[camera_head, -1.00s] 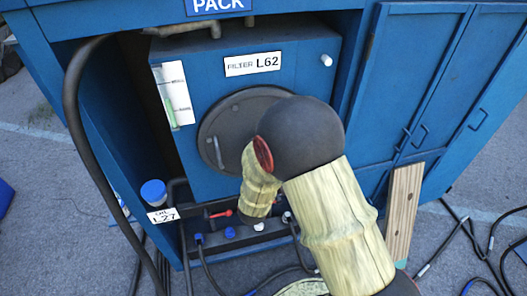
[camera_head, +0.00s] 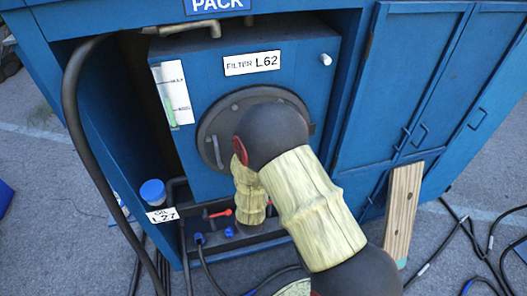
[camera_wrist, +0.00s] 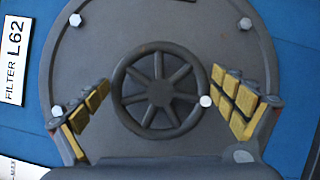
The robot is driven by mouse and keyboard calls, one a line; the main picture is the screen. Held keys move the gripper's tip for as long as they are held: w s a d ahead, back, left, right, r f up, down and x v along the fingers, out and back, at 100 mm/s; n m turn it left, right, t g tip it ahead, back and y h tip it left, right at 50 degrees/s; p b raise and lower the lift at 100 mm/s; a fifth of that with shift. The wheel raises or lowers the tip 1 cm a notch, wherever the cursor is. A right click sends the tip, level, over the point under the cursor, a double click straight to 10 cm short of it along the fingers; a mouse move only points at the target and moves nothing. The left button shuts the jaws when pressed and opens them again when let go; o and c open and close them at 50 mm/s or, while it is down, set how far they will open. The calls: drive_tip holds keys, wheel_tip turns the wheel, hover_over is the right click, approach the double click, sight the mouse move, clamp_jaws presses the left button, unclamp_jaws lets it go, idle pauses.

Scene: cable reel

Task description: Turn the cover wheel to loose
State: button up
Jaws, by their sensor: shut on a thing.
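The dark spoked cover wheel (camera_wrist: 160,93) is in the middle of the wrist view, in front of a round grey cover (camera_wrist: 150,25) with several bolts. In the head view the round cover (camera_head: 212,120) shows on the blue filter box (camera_head: 220,80), partly behind my arm. My gripper (camera_wrist: 160,80) has its yellow-padded fingers on either side of the wheel's rim, closed on it.
A FILTER L62 label (camera_head: 251,64) is above the cover. A thick black hose (camera_head: 72,95) runs down the left of the opening. A blue-capped bottle (camera_head: 153,192) and a red valve handle (camera_head: 220,213) are below. A wooden plank (camera_head: 403,212) leans at right.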

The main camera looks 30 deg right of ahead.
drive_tip(key=shift+w+r, duration=0.1)
drive_tip(key=shift+r, duration=0.05)
drive_tip(key=o, duration=0.8)
drive_tip(key=shift+c, duration=0.2)
drive_tip(key=v, duration=1.2)
